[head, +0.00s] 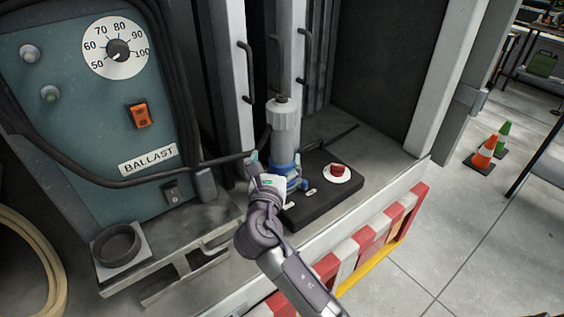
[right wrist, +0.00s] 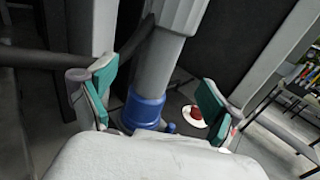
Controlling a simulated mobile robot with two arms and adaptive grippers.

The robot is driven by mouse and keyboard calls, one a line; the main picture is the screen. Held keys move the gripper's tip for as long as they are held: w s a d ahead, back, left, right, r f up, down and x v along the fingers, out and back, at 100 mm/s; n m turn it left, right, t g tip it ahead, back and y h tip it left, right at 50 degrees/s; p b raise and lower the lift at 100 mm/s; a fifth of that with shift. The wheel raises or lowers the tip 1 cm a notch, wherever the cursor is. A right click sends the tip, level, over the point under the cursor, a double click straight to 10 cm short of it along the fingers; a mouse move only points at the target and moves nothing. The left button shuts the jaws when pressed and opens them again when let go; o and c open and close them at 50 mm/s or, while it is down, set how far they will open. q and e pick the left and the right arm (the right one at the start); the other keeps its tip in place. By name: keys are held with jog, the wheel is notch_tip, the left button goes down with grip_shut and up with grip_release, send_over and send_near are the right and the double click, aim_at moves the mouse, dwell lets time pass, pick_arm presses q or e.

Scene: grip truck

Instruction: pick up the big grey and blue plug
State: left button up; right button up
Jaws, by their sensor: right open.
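The big grey and blue plug (head: 286,125) stands upright on a black base in the head view, with a ribbed grey top and a blue collar low down. It also shows in the right wrist view (right wrist: 142,108), between the two green-padded fingers. My right gripper (head: 277,170) is open at the plug's lower part, with one finger on each side. Gaps show between the pads and the plug in the right wrist view (right wrist: 157,88). The gripper body hides part of the plug's lower end. My left gripper is not in view.
A red button on a white disc (head: 337,173) sits on the black base (head: 330,198) right of the plug. A black cable runs behind the gripper from the BALLAST panel (head: 90,110). A red and white barrier (head: 375,235) edges the platform. Cones (head: 484,153) stand on the floor.

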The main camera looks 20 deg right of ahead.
aim_at(280, 142)
jog(key=x, duration=0.5)
jog(key=p+x, duration=0.1)
jog(key=x, duration=0.4)
jog(key=shift+d+f+p, duration=0.15)
jog(key=shift+f+p, duration=0.05)
jog(key=shift+p, duration=0.2)
jog(key=shift+c, duration=0.9)
grip_shut()
jog(key=shift+r, duration=0.1)
